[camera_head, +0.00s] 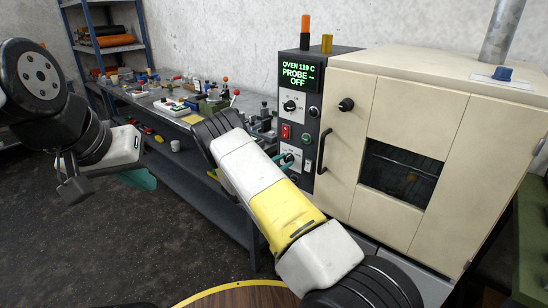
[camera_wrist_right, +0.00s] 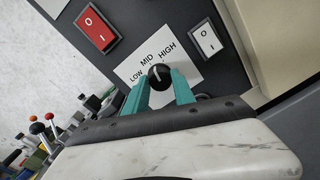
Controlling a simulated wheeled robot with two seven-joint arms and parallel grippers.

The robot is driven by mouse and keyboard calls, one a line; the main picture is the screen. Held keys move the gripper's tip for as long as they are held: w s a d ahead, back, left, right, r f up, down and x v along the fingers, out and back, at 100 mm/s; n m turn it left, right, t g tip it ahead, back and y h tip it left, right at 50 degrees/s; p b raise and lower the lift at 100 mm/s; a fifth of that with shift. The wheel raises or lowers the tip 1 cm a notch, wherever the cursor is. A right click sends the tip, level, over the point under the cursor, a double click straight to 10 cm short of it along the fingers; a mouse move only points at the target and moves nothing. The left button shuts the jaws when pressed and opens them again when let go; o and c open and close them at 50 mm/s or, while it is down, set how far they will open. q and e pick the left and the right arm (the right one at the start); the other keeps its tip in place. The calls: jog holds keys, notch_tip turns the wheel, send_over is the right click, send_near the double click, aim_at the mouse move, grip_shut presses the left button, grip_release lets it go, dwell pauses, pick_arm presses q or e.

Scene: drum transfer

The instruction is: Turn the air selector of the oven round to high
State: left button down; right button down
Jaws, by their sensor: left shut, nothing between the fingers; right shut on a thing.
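The air selector (camera_wrist_right: 159,75) is a small black knob with a white mark, on a white plate lettered LOW, MID and HIGH in the right wrist view. Its mark points up toward the lettering, roughly at MID; the exact setting is hard to read. My right gripper (camera_wrist_right: 160,88) has its teal fingers on either side of the knob and is shut on it. In the head view my right gripper (camera_head: 285,162) is at the lower control panel of the oven (camera_head: 400,75), mostly hidden by my arm. My left gripper (camera_head: 146,181) is shut and empty, away at the left.
A red rocker switch (camera_wrist_right: 96,30) and a white rocker switch (camera_wrist_right: 207,40) flank the plate. A black door handle (camera_head: 321,150) stands just right of the panel. A cluttered workbench (camera_head: 150,98) lies to the left.

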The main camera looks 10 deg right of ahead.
jog(key=m, duration=0.4)
jog(key=shift+m+y, duration=0.3)
jog(key=shift+m, duration=1.3)
jog(key=shift+s, duration=0.1)
jog(key=c, duration=1)
grip_release()
jog(key=shift+c, duration=0.2)
jog(key=v, duration=0.7)
jog(key=shift+s+a, duration=0.2)
jog(key=shift+a, duration=0.15)
jog(key=shift+f, duration=0.1)
